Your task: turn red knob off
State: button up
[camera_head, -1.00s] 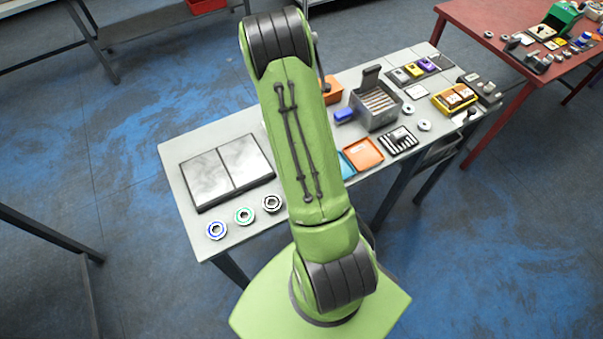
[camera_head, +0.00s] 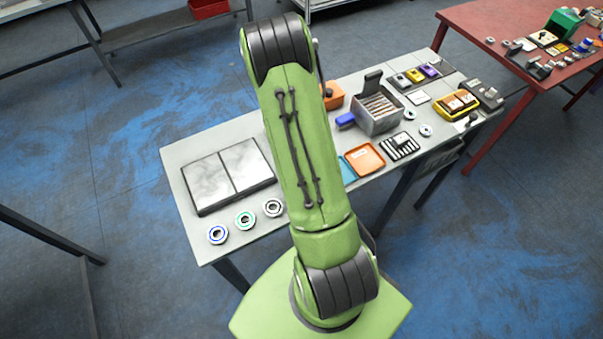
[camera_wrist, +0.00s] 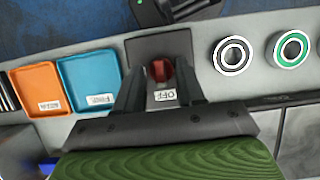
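The red knob (camera_wrist: 161,71) sits on a dark plate (camera_wrist: 150,45) with a white OFF label (camera_wrist: 165,95) below it in the wrist view. My gripper (camera_wrist: 160,78) is over the knob, its two dark fingers apart, one on each side of it. A gap shows between the knob and the fingers, and whether either finger touches it I cannot tell. In the head view my green arm hides the knob and the gripper.
An orange tray (camera_wrist: 41,90) and a blue tray (camera_wrist: 90,82) lie left of the knob. A black-centred ring (camera_wrist: 233,55) and a green ring (camera_wrist: 291,48) lie to the right. The grey table (camera_head: 185,150) also carries a metal box (camera_head: 378,118) and a two-panel plate (camera_head: 228,174).

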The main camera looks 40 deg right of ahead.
jog(key=p+v, duration=0.1)
jog(key=v, duration=1.4)
jog(key=shift+r+p, duration=0.3)
jog(key=shift+r, duration=0.1)
jog(key=shift+w, duration=0.1)
